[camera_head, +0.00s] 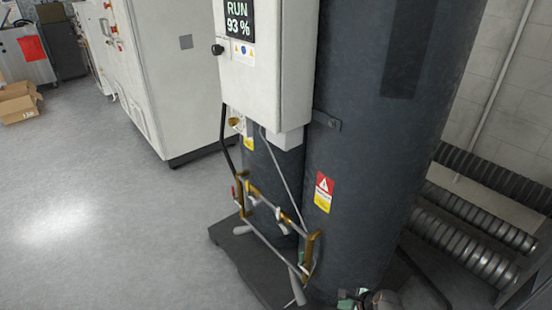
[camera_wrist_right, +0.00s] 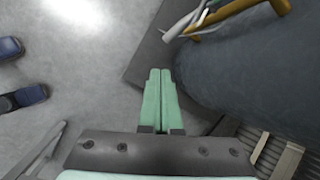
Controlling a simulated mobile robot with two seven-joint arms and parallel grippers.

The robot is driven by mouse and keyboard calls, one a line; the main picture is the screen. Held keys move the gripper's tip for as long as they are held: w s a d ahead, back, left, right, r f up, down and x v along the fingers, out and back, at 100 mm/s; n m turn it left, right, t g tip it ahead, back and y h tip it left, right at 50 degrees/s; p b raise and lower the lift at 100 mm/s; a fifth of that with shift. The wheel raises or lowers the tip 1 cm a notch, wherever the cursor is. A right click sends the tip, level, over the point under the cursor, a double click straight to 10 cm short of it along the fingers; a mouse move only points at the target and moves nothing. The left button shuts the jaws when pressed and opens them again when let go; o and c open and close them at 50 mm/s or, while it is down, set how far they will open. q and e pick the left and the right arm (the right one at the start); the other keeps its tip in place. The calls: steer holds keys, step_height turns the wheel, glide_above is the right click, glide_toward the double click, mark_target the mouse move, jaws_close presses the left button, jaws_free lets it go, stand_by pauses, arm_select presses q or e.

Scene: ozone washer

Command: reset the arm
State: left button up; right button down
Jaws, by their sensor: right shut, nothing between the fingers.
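My right gripper (camera_head: 350,299) shows at the bottom edge of the head view, in front of the foot of the large dark tank (camera_head: 355,150). In the right wrist view its two pale green fingers (camera_wrist_right: 160,76) lie side by side, shut, with nothing between them. They are over the dark base plate (camera_wrist_right: 150,58) and the floor, beside the tank (camera_wrist_right: 265,70), and seem apart from both. My left gripper is not in view.
A control box (camera_head: 265,75) reading "RUN 93 %" hangs on the tank. Brass piping with valves (camera_head: 250,195) runs below it. Ribbed hoses (camera_head: 470,235) lie right. A white cabinet (camera_head: 165,70) and a cardboard box (camera_head: 17,103) stand left. The left floor is clear.

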steer(key=s+d+n+t+h, duration=0.2)
steer(key=s+d+n, duration=0.1)
steer(key=s+n, duration=0.85)
steer(key=s+a+r+n+t, duration=0.1)
steer(key=s+a+r+n, duration=0.2)
steer(key=s+r+n, duration=0.2)
steer(key=s+a+r+n+t+y, duration=0.1)
steer(key=s+a+r+n, duration=0.2)
steer(key=s+r+n, duration=0.2)
steer(key=s+n, duration=0.1)
steer(key=n, duration=0.2)
steer(key=shift+a+r, duration=0.3)
